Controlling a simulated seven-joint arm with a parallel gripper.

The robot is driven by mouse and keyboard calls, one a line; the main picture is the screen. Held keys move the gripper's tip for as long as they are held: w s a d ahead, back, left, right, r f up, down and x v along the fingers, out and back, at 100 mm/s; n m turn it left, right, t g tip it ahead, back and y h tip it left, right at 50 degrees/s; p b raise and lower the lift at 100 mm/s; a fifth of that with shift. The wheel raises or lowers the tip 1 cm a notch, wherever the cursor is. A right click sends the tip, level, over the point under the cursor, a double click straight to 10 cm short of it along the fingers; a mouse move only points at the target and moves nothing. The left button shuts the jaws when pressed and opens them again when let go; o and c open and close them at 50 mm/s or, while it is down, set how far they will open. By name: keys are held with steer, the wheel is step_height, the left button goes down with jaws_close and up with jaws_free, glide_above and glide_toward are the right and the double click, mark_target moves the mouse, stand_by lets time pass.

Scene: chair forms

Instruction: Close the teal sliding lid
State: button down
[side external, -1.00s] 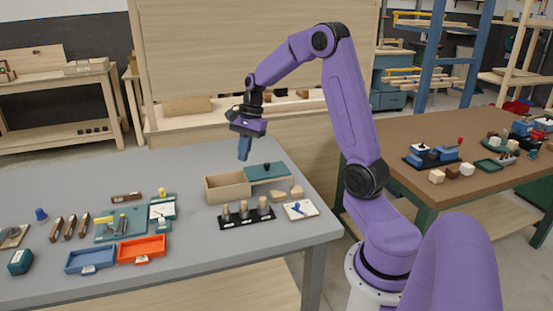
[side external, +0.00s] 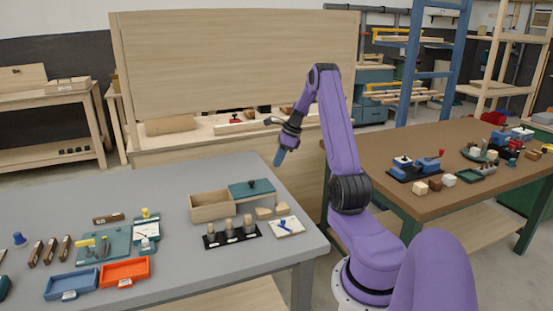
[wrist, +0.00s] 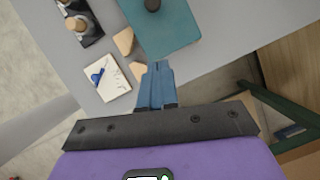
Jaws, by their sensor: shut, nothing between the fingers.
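The teal sliding lid (side external: 262,191) sits slid to the right on a light wooden box (side external: 211,207), whose left part is open. A dark round knob (side external: 252,183) stands on the lid. In the wrist view the lid (wrist: 168,32) lies just beyond my fingertips, with its knob (wrist: 152,5) at the top edge. My gripper (side external: 278,160) is shut and empty, tilted, above and to the right of the lid's right end. Its blue fingers (wrist: 158,68) are together in the wrist view. They look apart from the lid, though the exact gap is hard to tell.
A black peg stand (side external: 231,236), wooden pieces (side external: 264,212) and a white card (side external: 286,226) lie in front of the box. Blue (side external: 72,284) and orange (side external: 125,271) trays are at the front left. The grey table's (side external: 170,180) back area is clear.

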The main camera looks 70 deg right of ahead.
mark_target(255, 187)
steer(key=x, duration=0.6)
steer(key=shift+w+a+f, duration=0.1)
steer(key=shift+a+f, duration=0.05)
steer(key=shift+f, duration=0.2)
steer(key=shift+w+a+f, duration=0.1)
steer(key=shift+w+a, duration=0.1)
steer(key=shift+w, duration=0.3)
steer(key=shift+w+a, duration=0.25)
steer(key=shift+w, duration=0.3)
steer(key=shift+w+a, duration=0.45)
steer(key=shift+w, duration=0.35)
steer(key=w+a, duration=1.1)
steer(key=shift+w+a, duration=0.3)
steer(key=shift+a, duration=0.05)
